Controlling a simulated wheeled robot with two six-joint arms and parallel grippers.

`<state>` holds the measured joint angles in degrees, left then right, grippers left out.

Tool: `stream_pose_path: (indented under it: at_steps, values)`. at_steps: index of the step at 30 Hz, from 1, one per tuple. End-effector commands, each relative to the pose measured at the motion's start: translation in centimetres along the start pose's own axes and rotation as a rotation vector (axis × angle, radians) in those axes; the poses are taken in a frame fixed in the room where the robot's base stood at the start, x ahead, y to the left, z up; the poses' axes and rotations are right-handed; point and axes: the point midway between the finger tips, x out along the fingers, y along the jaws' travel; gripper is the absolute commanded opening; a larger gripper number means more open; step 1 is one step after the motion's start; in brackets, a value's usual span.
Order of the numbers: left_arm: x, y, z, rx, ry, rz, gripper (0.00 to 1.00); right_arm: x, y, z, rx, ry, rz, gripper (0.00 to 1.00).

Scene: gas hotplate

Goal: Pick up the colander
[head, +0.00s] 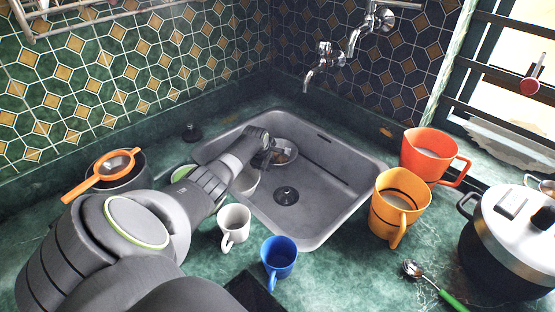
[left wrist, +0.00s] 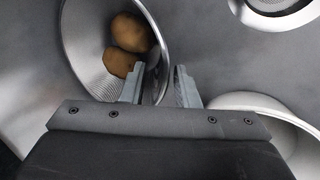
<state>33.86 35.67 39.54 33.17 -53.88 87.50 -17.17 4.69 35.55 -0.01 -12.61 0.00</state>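The metal colander (head: 283,152) lies tilted in the grey sink, with brown round items in it that look like potatoes. In the left wrist view the colander (left wrist: 93,62) shows its mesh wall and rim, with the brown items (left wrist: 128,38) inside. My left gripper (head: 264,156) is down in the sink at the colander's near side. In the left wrist view its fingers (left wrist: 160,88) are apart, one inside the rim and one outside. A gap shows beside the outer finger; contact with the rim is unclear. My right gripper is not in view.
A white vessel (left wrist: 262,108) sits in the sink (head: 325,185) beside the left gripper. A white mug (head: 235,222) and a blue mug (head: 279,256) stand on the near counter. Orange (head: 431,152) and yellow (head: 398,204) jugs stand right, near a lidded pot (head: 500,245). Taps (head: 325,60) overhang the back.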

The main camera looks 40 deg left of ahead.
Motion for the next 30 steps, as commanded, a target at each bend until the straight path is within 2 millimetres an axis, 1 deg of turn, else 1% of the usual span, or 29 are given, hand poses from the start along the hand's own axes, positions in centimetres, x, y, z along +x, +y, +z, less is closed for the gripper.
stream_pose_path:
  at_steps: [5,6,12,25,30]
  values:
    - [-0.03,0.06,0.03,0.000,0.000,0.001,0.28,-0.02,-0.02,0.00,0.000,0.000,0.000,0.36]
    - [-0.03,0.05,0.02,0.000,0.000,0.001,0.27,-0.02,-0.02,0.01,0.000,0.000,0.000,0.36]
    - [-0.04,0.05,0.01,0.000,0.000,0.001,0.01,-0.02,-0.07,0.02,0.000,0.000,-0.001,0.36]
    - [-0.15,0.17,-0.02,0.000,0.000,0.003,0.00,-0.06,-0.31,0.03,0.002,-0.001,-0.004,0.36]
    - [-0.91,0.62,-0.05,0.001,0.000,0.005,0.00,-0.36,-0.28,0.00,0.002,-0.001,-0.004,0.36]
